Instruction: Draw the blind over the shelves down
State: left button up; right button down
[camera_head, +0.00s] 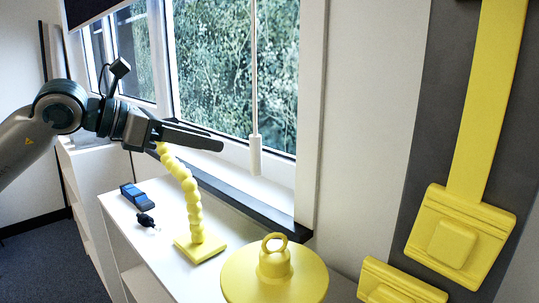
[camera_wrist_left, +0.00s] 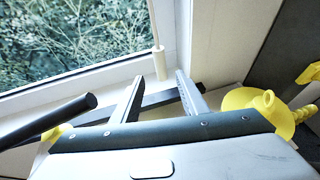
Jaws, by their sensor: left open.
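A dark blind (camera_head: 92,8) is rolled up at the top left of the head view, with only its lower edge showing. A thin white cord (camera_head: 254,70) hangs in front of the window and ends in a white cylindrical pull (camera_head: 255,156). The pull also shows in the left wrist view (camera_wrist_left: 159,64), just beyond the fingertips and roughly between them. My left gripper (camera_head: 216,139) is open and empty, left of the pull and apart from it. Its two fingers also show in the left wrist view (camera_wrist_left: 159,78). My right gripper is out of view.
A white shelf unit (camera_head: 121,222) stands under the window. On it are a yellow jointed stand (camera_head: 190,195), a blue-black device (camera_head: 137,196), keys (camera_head: 146,221) and a yellow ringed disc (camera_head: 275,280). Yellow strap hardware (camera_head: 460,236) hangs on the right wall.

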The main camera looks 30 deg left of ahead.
pick_arm(q)
jog(key=p+x, duration=0.8)
jog(key=x, duration=0.9)
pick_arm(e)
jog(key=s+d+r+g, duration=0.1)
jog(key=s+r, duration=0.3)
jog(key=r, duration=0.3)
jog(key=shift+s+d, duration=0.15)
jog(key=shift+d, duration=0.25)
pick_arm(q)
jog(key=shift+f, duration=0.15)
grip_shut()
